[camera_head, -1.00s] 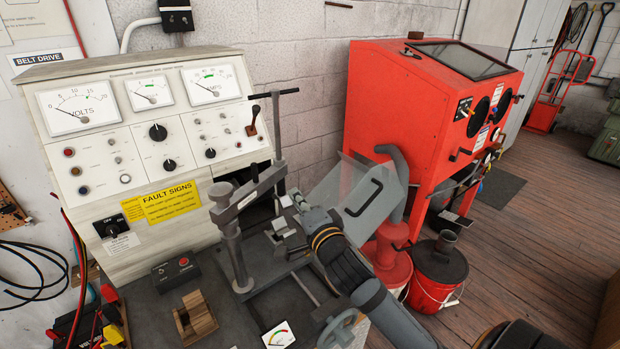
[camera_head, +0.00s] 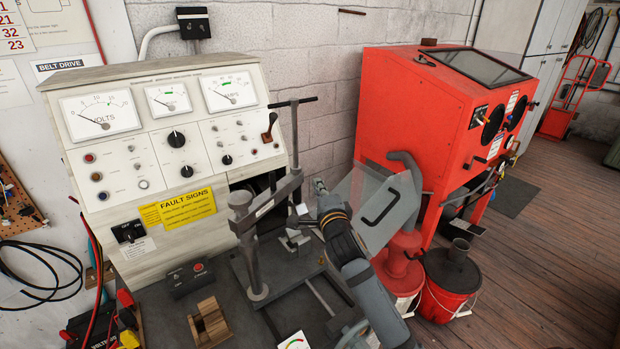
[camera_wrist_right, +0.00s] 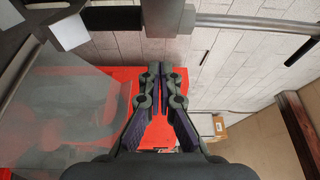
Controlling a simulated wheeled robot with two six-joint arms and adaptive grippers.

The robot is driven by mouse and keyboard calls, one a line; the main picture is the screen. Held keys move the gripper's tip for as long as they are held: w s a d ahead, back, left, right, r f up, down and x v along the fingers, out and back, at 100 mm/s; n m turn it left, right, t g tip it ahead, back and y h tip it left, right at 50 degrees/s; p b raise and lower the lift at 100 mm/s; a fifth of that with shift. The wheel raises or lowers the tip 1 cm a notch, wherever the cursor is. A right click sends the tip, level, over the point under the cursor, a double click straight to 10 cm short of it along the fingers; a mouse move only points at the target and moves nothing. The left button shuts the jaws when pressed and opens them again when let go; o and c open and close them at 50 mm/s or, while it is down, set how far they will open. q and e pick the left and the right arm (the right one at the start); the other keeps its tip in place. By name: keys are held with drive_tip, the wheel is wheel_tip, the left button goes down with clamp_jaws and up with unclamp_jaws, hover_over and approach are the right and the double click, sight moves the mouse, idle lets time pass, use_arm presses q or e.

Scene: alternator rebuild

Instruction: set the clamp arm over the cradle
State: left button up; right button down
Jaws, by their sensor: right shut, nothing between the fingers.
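The clamp arm (camera_head: 273,198) is a grey bar running from the top of a thick upright post (camera_head: 251,255) back and right to a tall T-handled rod (camera_head: 295,135). The cradle (camera_head: 296,242) appears to be the small metal support on the test bench below and right of the bar; its shape is partly unclear. My right gripper (camera_head: 319,186) is raised to the right of the arm's far end, apart from it in the picture. In the right wrist view its fingers (camera_wrist_right: 163,72) are together and empty. My left gripper is not in view.
A clear guard panel (camera_head: 378,210) stands just right of my right arm. Behind it are a red blast cabinet (camera_head: 405,110) and red buckets (camera_head: 450,280). The gauge panel (camera_head: 150,150) rises at the left. A wooden block (camera_head: 209,322) and control box (camera_head: 189,278) sit on the bench.

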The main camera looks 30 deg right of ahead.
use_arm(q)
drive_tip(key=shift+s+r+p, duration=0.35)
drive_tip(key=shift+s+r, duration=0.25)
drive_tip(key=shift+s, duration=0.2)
use_arm(e)
drive_tip(key=shift+w+a, duration=0.8)
drive_tip(key=shift+w, duration=0.35)
